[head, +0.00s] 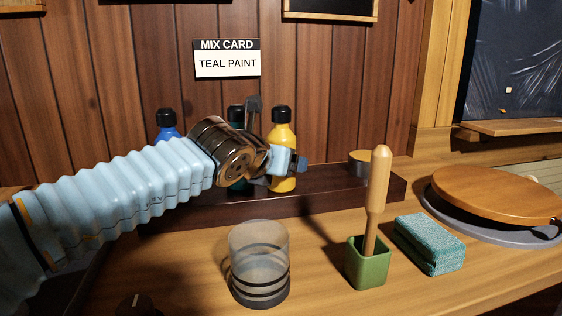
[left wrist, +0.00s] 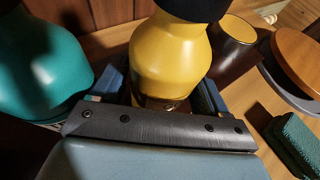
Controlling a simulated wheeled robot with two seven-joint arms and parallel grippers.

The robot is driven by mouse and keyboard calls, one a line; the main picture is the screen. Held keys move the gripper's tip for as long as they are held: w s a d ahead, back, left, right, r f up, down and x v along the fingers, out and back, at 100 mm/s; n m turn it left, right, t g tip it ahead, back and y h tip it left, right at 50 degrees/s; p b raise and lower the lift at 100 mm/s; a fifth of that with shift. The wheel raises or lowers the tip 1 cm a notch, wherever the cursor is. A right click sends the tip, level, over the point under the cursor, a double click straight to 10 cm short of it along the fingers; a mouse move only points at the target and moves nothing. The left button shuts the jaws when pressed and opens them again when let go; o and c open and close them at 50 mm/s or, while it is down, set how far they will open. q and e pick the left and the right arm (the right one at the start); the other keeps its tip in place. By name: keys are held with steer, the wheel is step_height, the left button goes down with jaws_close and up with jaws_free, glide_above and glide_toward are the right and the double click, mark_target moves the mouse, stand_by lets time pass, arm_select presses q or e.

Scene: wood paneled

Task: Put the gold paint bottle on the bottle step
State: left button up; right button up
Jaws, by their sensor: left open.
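The gold paint bottle (head: 282,138), yellow with a black cap, stands upright on the dark wooden bottle step (head: 335,192) at the back of the counter. It also shows in the left wrist view (left wrist: 168,55). My left gripper (head: 282,164) reaches in from the left at the bottle's lower part. Its fingers (left wrist: 160,92) are open, one on each side of the bottle; whether they touch it I cannot tell. The gripper hides part of the bottle's base. My right gripper is not in view.
A blue bottle (head: 167,120) and a teal bottle (left wrist: 40,65) stand left of the gold one. A dark cup (head: 359,163) is at the step's right end. In front are a clear beaker (head: 259,255), a green holder (head: 366,265) with a wooden-handled tool and a teal sponge (head: 429,243).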

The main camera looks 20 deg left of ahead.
arm_select(q)
steer(key=shift+s+r, duration=0.1)
steer(key=shift+r, duration=0.1)
steer(key=d+v, duration=0.1)
steer(key=v, duration=1)
steer(key=shift+s+a, duration=0.4)
steer(key=shift+a, duration=0.1)
